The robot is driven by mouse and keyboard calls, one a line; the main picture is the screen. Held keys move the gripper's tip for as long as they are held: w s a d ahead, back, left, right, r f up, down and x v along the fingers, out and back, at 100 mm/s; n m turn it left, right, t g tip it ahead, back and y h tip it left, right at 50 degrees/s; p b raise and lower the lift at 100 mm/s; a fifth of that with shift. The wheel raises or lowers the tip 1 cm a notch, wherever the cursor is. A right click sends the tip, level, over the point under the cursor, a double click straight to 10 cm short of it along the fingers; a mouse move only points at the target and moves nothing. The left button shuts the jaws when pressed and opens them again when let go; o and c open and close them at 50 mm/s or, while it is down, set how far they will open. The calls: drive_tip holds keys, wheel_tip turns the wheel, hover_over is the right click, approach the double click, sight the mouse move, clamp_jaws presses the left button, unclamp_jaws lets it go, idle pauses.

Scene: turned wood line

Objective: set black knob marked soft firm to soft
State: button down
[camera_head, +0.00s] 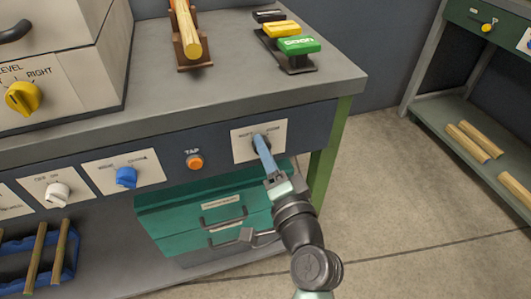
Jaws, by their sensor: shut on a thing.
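The black knob (257,139) sits on a pale label plate (241,149) at the right end of the workbench's front panel. Small lettering runs along the top of the plate, too blurred to read surely. My gripper (263,143) reaches up from below and is shut on the knob. The blue-grey fingers cover most of the knob, so which way its pointer faces cannot be told.
An orange TAP button (194,162), a blue knob (126,177) and a white knob (58,193) lie left along the panel. A green drawer unit (165,220) with handles stands under the bench, close to my arm. Open floor (400,200) lies to the right.

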drive_tip(key=shift+c, duration=2.1)
unclamp_jaws()
drive_tip(key=shift+s, duration=0.15)
drive_tip(key=v, duration=1.2)
drive_tip(key=shift+s, duration=0.35)
drive_tip(key=shift+d+r, duration=0.1)
drive_tip(key=shift+d, duration=0.05)
drive_tip(key=w+a+r+n+t+h, duration=0.1)
drive_tip(key=w+r+n+t, duration=0.15)
drive_tip(key=r, duration=0.65)
drive_tip(key=w+a+r+n+t, duration=0.1)
drive_tip(key=r+n, duration=0.2)
drive_tip(key=r, duration=0.5)
drive_tip(key=w+a+r+n+t+h, duration=0.1)
drive_tip(key=w+r+n, duration=0.15)
drive_tip(key=r, duration=0.65)
drive_tip(key=s+a+r+n+t+h, duration=0.1)
drive_tip(key=s+r+t+h, duration=0.2)
drive_tip(key=r, duration=0.6)
drive_tip(key=s+r+n+t, duration=0.25)
drive_tip(key=s+r, duration=0.25)
drive_tip(key=r, duration=0.3)
wheel_tip(320, 180, up, 33)
drive_tip(key=m+p, duration=0.1)
drive_tip(key=p, duration=3.2)
drive_tip(key=shift+s+h, duration=0.2)
drive_tip(key=shift+h, duration=0.1)
